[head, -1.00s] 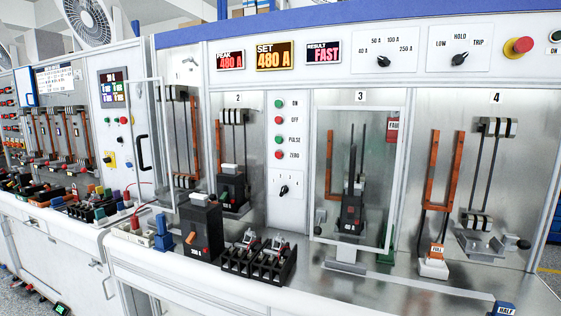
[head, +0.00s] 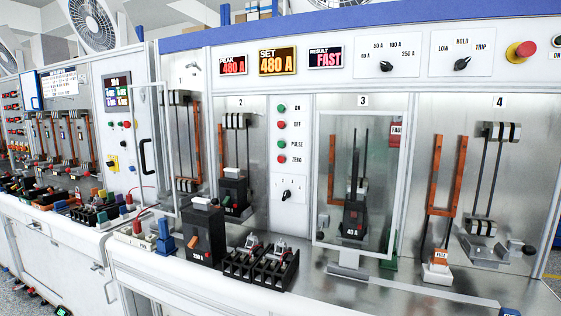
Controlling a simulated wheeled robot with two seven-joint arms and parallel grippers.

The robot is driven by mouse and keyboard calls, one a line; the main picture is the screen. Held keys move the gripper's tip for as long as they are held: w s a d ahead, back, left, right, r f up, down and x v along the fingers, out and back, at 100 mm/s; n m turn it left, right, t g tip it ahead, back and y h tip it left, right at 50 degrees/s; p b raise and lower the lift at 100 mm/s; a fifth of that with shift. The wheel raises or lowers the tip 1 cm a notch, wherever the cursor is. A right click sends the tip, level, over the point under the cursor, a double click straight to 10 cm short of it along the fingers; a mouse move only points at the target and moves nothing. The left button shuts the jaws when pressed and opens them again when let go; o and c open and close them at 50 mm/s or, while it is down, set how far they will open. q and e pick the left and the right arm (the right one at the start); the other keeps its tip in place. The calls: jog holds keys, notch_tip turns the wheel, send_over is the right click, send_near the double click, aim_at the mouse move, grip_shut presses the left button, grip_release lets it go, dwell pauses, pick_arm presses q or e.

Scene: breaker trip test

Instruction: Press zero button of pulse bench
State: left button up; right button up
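The pulse bench (head: 400,85) fills the middle and right of the head view. Its red zero button (head: 282,159) is the lowest in a column on the panel between bays 2 and 3, beside the label ZERO. Above it are the green pulse button (head: 281,144), the red off button (head: 281,124) and the green on button (head: 281,108). The displays read PEAK 480 A (head: 233,65), SET 480 A (head: 277,61) and RESULT FAST (head: 325,57). Neither of my grippers is in view.
A clear framed door (head: 319,180) covers bay 3. Another framed door (head: 164,150) stands open at the left. A dark breaker (head: 204,235) and black fuse blocks (head: 260,263) stand on the front ledge. The space before the button column looks clear.

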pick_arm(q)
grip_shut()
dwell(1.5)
